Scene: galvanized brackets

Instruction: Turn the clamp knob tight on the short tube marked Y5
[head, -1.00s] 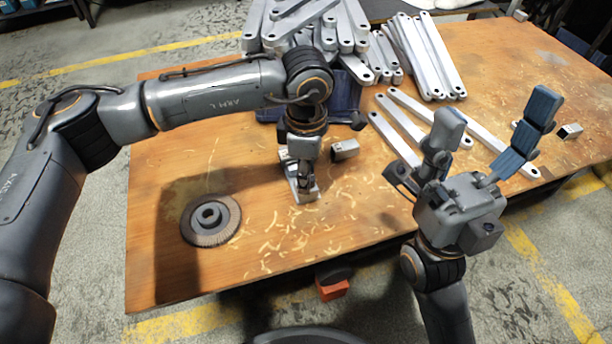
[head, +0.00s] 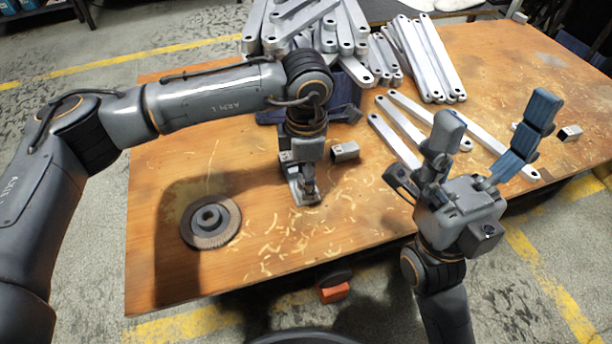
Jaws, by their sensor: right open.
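Short square metal tubes lie on the wooden table: one (head: 345,151) just right of my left gripper and one (head: 570,133) near the far right edge. Another small metal end (head: 286,157) shows partly behind my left gripper. No Y5 mark is readable and I cannot make out the clamp knob. My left gripper (head: 310,194) points down at a light metal piece (head: 303,197) on the table; its own wrist hides much of the spot, so its fingers are unclear. My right gripper (head: 493,115) is open and empty, fingers spread upward, above the table's front right edge.
Long galvanized bars (head: 431,58) lie at the back, with more heaped in a blue bin (head: 349,100) and several loose on the right. A round abrasive disc (head: 211,221) lies front left. Shavings cover the middle of the table (head: 160,200). An orange object (head: 334,292) is below the front edge.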

